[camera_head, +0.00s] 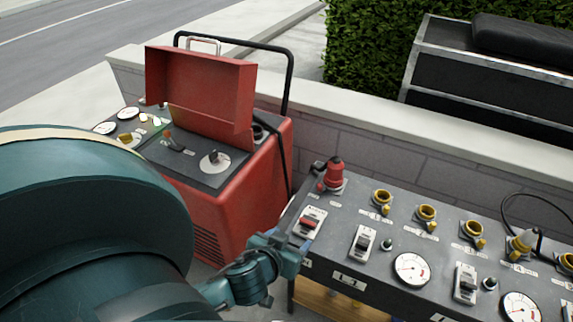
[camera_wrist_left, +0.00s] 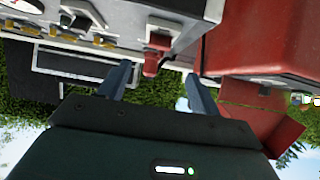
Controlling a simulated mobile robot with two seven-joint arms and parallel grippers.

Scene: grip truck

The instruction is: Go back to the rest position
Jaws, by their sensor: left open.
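My left gripper (camera_head: 303,205) reaches in from the left, beside the left end of the grey control panel (camera_head: 334,255). In the left wrist view my left gripper (camera_wrist_left: 158,73) has its two fingers apart with nothing held between them. A red plug (camera_head: 334,172) sits upright at the panel's far left corner, close to the fingers. It also shows in the left wrist view (camera_wrist_left: 154,58), seen between the fingertips; I cannot tell whether they touch it. My right gripper is not in view.
A red machine (camera_head: 240,207) with an open lid (camera_head: 200,85) stands left of the panel. The panel carries switches, yellow sockets and gauges (camera_head: 412,269). A low wall (camera_head: 400,155) runs behind, with a hedge (camera_head: 372,45) and a black case (camera_head: 480,90) beyond.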

